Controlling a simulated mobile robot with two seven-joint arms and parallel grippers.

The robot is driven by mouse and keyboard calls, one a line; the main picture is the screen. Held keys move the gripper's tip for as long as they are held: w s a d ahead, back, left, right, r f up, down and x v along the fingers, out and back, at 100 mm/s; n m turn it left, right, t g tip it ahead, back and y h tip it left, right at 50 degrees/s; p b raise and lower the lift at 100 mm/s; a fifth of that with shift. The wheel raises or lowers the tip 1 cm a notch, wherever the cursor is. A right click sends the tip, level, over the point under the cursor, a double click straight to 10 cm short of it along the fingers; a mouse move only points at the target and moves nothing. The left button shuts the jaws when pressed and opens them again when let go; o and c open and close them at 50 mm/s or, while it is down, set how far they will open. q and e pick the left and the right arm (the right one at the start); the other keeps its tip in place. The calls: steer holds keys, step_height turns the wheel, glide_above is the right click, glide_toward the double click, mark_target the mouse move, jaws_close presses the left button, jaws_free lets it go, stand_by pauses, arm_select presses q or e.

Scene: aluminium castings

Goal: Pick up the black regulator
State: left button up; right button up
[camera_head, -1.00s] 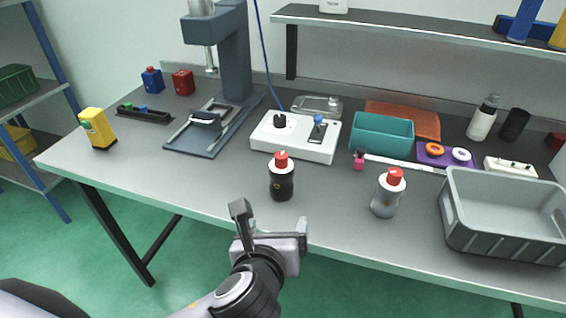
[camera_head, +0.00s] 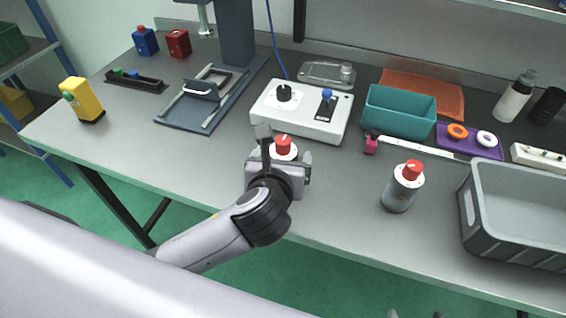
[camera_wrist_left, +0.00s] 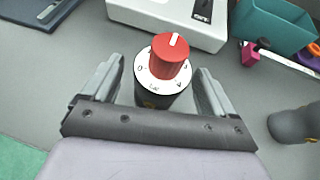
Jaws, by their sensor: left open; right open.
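The black regulator, with a red knob and a white dial, stands upright near the table's front edge. In the head view only its top (camera_head: 284,146) shows, as my left gripper (camera_head: 286,150) hides its black body. In the left wrist view the regulator (camera_wrist_left: 165,75) stands between the two fingers of my left gripper (camera_wrist_left: 160,78). These fingers are open, one on each side, with gaps visible beside the dial. Tips of my right gripper (camera_head: 415,314) show at the bottom edge of the head view, apart and empty.
A grey regulator (camera_head: 400,190) with a red knob stands to the right. A white control box (camera_head: 301,113) lies just behind the black one. A teal bin (camera_head: 398,112), a pink-tipped item (camera_head: 371,144) and a grey crate (camera_head: 475,222) are further right. Table between the regulators is clear.

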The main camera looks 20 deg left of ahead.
arm_select(q)
steer(key=shift+w+f, duration=0.2)
steer(key=shift+w, duration=0.3)
steer(key=c, duration=1.2)
steer(key=shift+r, duration=0.1)
steer(key=shift+c, duration=0.3)
